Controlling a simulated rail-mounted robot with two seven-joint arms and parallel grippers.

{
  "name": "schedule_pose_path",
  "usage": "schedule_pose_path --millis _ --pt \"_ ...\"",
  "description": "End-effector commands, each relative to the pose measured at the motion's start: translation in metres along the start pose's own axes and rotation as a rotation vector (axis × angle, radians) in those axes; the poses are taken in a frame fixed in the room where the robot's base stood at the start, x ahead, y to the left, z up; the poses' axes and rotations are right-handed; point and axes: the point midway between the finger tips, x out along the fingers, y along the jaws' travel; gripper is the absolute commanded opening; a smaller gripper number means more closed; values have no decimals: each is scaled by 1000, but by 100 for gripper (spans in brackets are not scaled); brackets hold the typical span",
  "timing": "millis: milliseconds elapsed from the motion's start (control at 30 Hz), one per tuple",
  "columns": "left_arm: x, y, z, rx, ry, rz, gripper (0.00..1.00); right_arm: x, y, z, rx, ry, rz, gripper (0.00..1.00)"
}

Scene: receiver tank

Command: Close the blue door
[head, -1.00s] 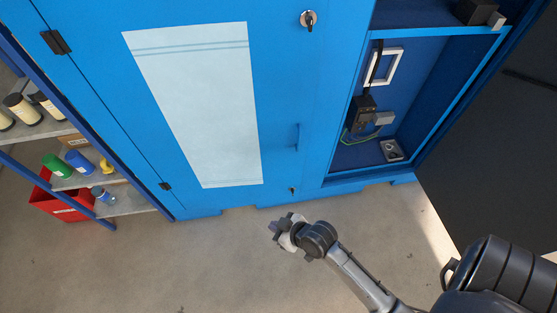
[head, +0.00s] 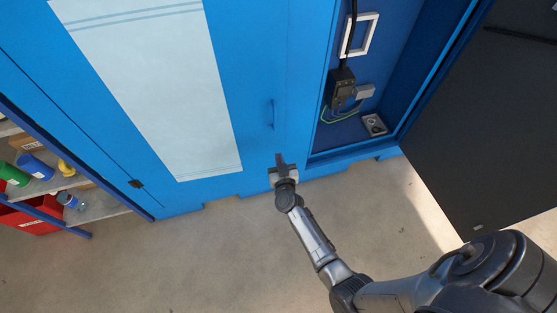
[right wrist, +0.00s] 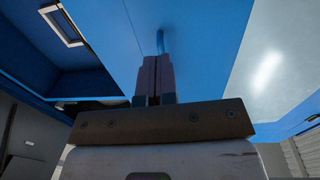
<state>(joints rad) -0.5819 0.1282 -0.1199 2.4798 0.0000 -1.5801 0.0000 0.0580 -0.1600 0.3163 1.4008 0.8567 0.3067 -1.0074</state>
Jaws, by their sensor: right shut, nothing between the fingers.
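The blue door (head: 245,60) bears a large white panel (head: 150,90) and has a small blue handle (head: 272,114) near its right edge. It looks flush or nearly flush with the blue cabinet; I cannot tell whether a small gap remains. My right gripper (head: 281,162) is shut and empty, in front of the door's lower right part and below the handle in the picture. In the right wrist view its shut fingers (right wrist: 153,80) point toward the blue handle (right wrist: 160,42); I cannot tell whether they touch it. My left gripper is out of view.
Right of the door is an open compartment with a white frame (head: 359,35) and a dark device (head: 340,88). A dark panel (head: 490,110) stands at the right. Shelves with bottles and a red bin (head: 30,219) are at the left. The floor in front is clear.

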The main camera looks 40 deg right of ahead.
Motion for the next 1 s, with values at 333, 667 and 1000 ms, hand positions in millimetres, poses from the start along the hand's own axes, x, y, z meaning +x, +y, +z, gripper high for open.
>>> schedule_pose_path --millis 333,667,1000 --pt "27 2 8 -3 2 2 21 67 0 3 0 2 -1 0" --pt "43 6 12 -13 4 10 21 103 0 2 0 1 -1 0" --pt "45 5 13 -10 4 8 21 110 0 0 -1 0 -2 0"
